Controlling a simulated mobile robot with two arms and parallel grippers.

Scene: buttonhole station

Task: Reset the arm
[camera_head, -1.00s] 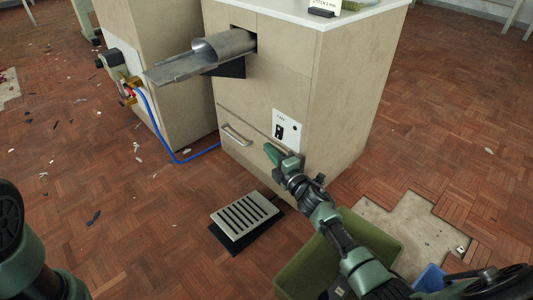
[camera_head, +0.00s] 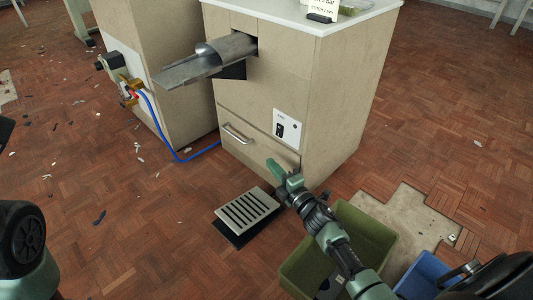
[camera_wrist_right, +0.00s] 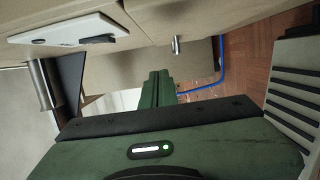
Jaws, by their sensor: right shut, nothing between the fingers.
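My right gripper (camera_head: 277,170) is shut and empty. It is in front of the beige cabinet's lower right front, below the switch panel (camera_head: 287,129) and above the right side of the slotted foot pedal (camera_head: 248,208). In the right wrist view its green fingers (camera_wrist_right: 160,84) are together, with the cabinet's drawer handle (camera_wrist_right: 176,45) beyond them. Of my left arm, only a part shows at the left edge of the head view. Its gripper is not in view.
The cabinet (camera_head: 262,90) has a metal chute (camera_head: 205,62) sticking out at its upper front. A green bin (camera_head: 375,232) and a blue bin (camera_head: 425,270) stand under or beside my right arm. A blue hose (camera_head: 160,132) runs to the left machine. Bare floor (camera_head: 130,220) with scraps lies left.

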